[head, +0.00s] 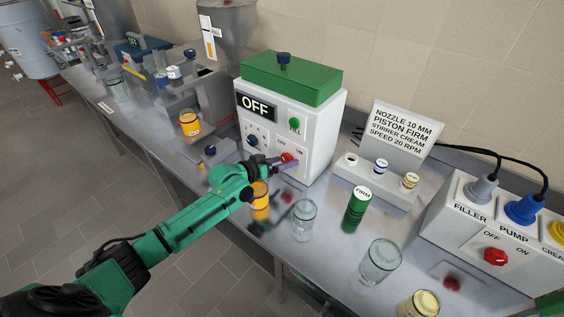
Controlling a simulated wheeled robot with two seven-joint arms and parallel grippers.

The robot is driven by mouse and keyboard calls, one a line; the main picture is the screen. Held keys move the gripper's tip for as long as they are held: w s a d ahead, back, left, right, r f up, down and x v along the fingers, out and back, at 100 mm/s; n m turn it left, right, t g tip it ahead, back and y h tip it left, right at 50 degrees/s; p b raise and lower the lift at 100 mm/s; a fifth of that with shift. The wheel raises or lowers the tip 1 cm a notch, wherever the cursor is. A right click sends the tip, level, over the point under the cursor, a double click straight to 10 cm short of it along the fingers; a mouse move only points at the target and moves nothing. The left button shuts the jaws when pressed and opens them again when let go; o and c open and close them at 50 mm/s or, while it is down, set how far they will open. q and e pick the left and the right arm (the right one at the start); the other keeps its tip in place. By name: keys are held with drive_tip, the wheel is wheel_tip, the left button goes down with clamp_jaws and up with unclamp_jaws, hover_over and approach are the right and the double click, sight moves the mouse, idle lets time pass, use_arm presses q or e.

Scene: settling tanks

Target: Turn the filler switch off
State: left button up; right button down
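A white machine box (318,140) with a green lid stands mid-bench, and its dark display (257,106) reads OFF. A red knob (287,157) sits low on its front, between small OFF and ON marks. My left gripper (284,162) is at this red knob, its fingers against or just in front of it. Its opening is too small to make out. A white box (465,228) at the right has sockets labelled FILLER and PUMP, and a red switch (495,256) marked OFF and ON. My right gripper is not in view.
Jars stand along the bench front: an orange one (260,203) by my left wrist, empty glass ones (303,222) (380,262), and a cream one (420,305). A green FIRM cylinder (355,212) stands between them. A sign (398,130) stands behind.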

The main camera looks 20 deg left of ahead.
use_arm(q)
drive_tip(key=shift+s, duration=0.1)
drive_tip(key=v, duration=1.3)
drive_tip(key=shift+s+a+b, duration=0.15)
drive_tip(key=shift+s+b, duration=0.1)
drive_tip(key=shift+b, duration=0.1)
drive_tip(key=shift+s+a+r, duration=0.15)
drive_tip(key=shift+s+r, duration=0.15)
drive_tip(key=shift+f, duration=0.1)
